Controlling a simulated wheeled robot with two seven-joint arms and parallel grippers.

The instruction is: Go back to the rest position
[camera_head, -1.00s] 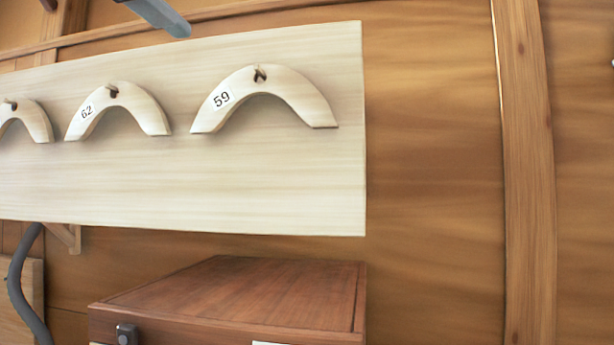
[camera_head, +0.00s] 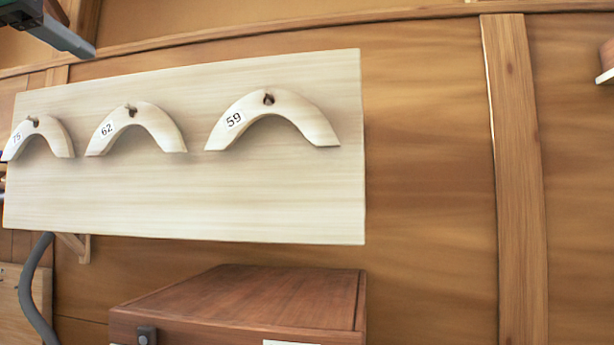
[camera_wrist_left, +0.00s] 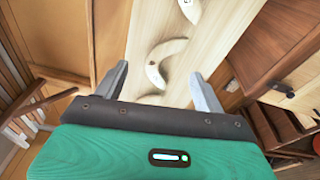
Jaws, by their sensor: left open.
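My left gripper (camera_wrist_left: 158,88) is open in the left wrist view, its two grey fingers apart with nothing held between them. Past the fingers are the pale board and curved wooden pieces. In the head view only a part of my left gripper shows at the top left corner, above the board. My right gripper is not in view.
A pale board (camera_head: 200,205) on the wooden wall carries curved pieces marked 75 (camera_head: 42,137), 62 (camera_head: 137,128) and 59 (camera_head: 275,118), hung on pegs. A reddish-brown cabinet (camera_head: 245,295) stands below. The wall (camera_head: 430,180) right of the board is clear.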

